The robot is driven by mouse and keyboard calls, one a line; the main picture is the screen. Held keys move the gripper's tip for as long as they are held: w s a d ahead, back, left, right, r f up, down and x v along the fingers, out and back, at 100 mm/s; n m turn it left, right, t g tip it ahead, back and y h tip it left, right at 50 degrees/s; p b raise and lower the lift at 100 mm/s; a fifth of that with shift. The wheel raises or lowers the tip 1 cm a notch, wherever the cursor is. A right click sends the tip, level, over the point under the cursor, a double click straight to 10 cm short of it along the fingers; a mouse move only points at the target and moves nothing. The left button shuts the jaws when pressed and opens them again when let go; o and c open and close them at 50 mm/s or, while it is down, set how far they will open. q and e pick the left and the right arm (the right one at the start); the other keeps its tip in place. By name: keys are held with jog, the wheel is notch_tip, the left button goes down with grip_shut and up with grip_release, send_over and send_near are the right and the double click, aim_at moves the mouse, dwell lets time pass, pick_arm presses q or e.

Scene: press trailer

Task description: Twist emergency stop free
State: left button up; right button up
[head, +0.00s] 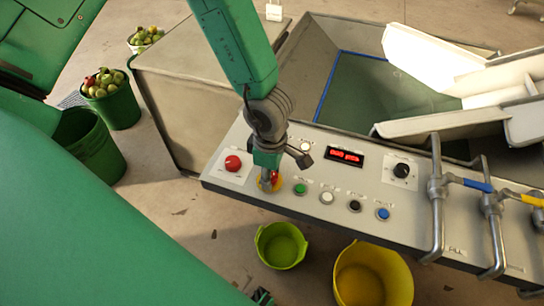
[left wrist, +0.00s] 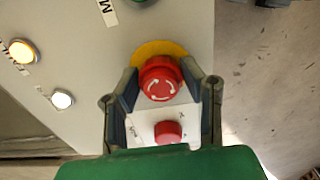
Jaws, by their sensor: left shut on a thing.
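The emergency stop (left wrist: 160,80) is a red mushroom button with white curved arrows on a yellow disc (left wrist: 160,48). In the head view its red head (head: 275,177) and yellow disc show partly, near the left end of the grey control panel (head: 225,185). My left gripper (head: 268,182) reaches down over it and hides part of it. In the left wrist view the two dark fingers of my left gripper (left wrist: 164,90) stand on either side of the red head, shut on it. My right gripper is not in view.
A second red knob (head: 233,163) sits on a white plate close to the gripper. Green, white, black and blue buttons (head: 383,213) line the panel's front. Pipes with valves (head: 437,190) stand at right. A green bucket (head: 281,246) and yellow bucket (head: 373,275) are on the floor below.

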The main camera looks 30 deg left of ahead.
pick_arm(q)
jog(key=shift+a+m+p, duration=0.1)
jog(key=shift+m+p, duration=0.5)
jog(key=shift+p, duration=0.25)
jog(key=o, duration=1)
jog(key=shift+o, duration=0.7)
jog(key=shift+a, duration=0.1)
